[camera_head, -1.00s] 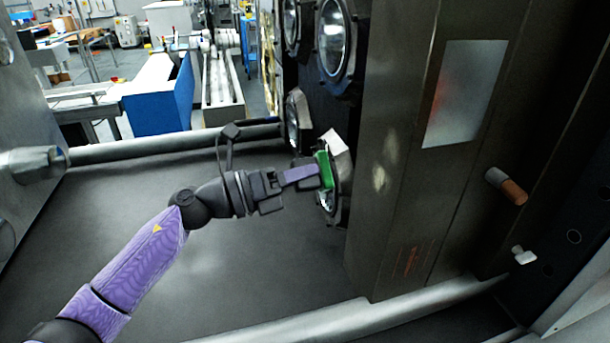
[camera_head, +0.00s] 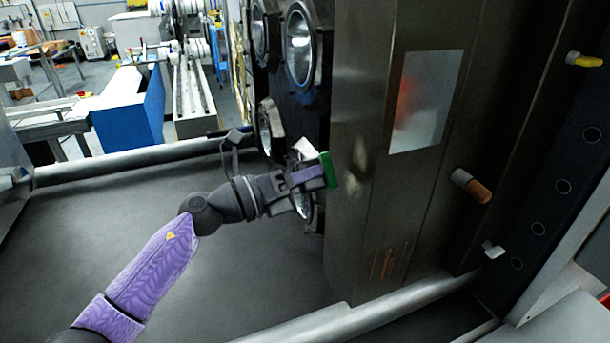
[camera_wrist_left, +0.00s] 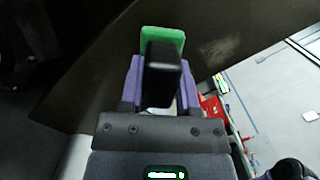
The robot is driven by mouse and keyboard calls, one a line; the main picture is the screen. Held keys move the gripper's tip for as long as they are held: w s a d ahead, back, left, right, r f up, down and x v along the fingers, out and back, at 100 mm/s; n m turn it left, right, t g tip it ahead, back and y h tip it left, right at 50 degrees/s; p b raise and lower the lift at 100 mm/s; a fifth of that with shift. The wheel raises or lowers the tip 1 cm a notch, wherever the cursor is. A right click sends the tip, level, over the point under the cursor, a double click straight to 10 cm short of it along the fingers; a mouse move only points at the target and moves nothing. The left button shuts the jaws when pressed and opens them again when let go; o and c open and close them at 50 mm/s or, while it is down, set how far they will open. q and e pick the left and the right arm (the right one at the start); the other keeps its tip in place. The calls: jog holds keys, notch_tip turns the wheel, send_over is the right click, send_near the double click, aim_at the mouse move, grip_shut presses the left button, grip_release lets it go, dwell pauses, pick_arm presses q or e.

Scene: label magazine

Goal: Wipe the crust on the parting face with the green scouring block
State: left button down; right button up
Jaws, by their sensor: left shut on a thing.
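The green scouring block (camera_head: 328,169) is held in my left gripper (camera_head: 306,178), which is shut on it. In the head view the block overlaps the left edge of the dark parting face (camera_head: 345,240). A pale, blotchy crust patch (camera_head: 360,178) lies on that face, just right of the block. In the left wrist view the green block (camera_wrist_left: 176,36) stands beyond the purple fingers, and the pale crust (camera_wrist_left: 215,50) shows to its right. I cannot tell whether the block touches the face. My right gripper is not in view.
Round glass-like cups (camera_head: 298,45) line the dark wall behind my left gripper. A grey plate (camera_head: 425,100) sits on the face, right of the crust. An orange-tipped peg (camera_head: 471,186) juts out farther right. The dark floor panel (camera_head: 230,270) below is clear.

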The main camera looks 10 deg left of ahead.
pick_arm(q)
jog(key=shift+x, duration=1.05)
